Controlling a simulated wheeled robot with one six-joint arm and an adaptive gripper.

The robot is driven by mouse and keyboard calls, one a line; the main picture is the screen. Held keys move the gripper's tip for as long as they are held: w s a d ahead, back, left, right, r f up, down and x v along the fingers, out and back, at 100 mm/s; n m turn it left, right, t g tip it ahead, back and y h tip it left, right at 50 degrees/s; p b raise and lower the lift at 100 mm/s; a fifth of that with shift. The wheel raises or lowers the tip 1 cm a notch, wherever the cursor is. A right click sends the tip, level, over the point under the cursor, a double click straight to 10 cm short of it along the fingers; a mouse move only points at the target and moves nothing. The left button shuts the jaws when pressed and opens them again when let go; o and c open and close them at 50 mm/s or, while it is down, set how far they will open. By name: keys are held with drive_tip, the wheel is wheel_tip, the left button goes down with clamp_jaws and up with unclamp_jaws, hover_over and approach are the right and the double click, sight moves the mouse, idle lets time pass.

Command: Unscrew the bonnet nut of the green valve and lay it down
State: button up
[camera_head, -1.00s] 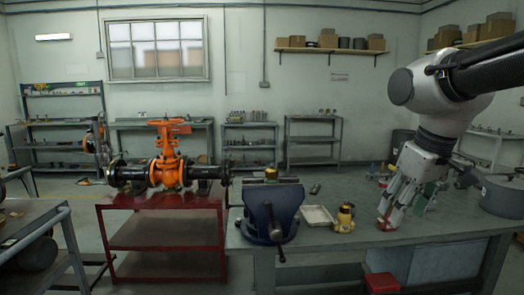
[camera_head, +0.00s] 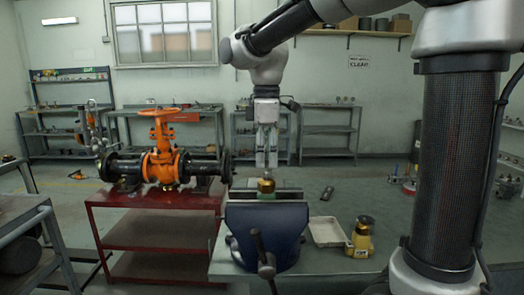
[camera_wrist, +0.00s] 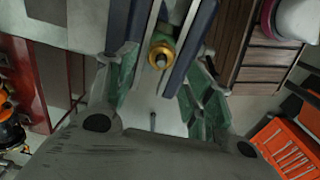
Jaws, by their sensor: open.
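The green valve shows in the wrist view as a green body (camera_wrist: 163,42) held upright between the jaws of the blue vise (camera_head: 266,228). Its brass bonnet nut (camera_head: 266,184) sticks up above the vise jaws in the head view. In the wrist view the nut (camera_wrist: 161,55) has a pale stem end in its middle. My gripper (camera_head: 266,163) points straight down above the nut, open and empty. In the wrist view its green-padded fingers stand apart on either side of the nut. The valve's lower part is hidden by the vise.
A pale tray (camera_head: 328,232) and a yellow brass fitting (camera_head: 361,238) stand on the bench right of the vise. A small dark object (camera_head: 327,193) lies behind them. An orange gate valve (camera_head: 162,150) stands on a red table at left. An orange tray (camera_wrist: 287,145) holds wrenches.

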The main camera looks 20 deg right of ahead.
sight(266, 180)
drive_tip(key=shift+s+f, duration=0.1)
drive_tip(key=shift+f, duration=3.25)
drive_tip(key=c, duration=1)
drive_tip(key=shift+o, duration=0.2)
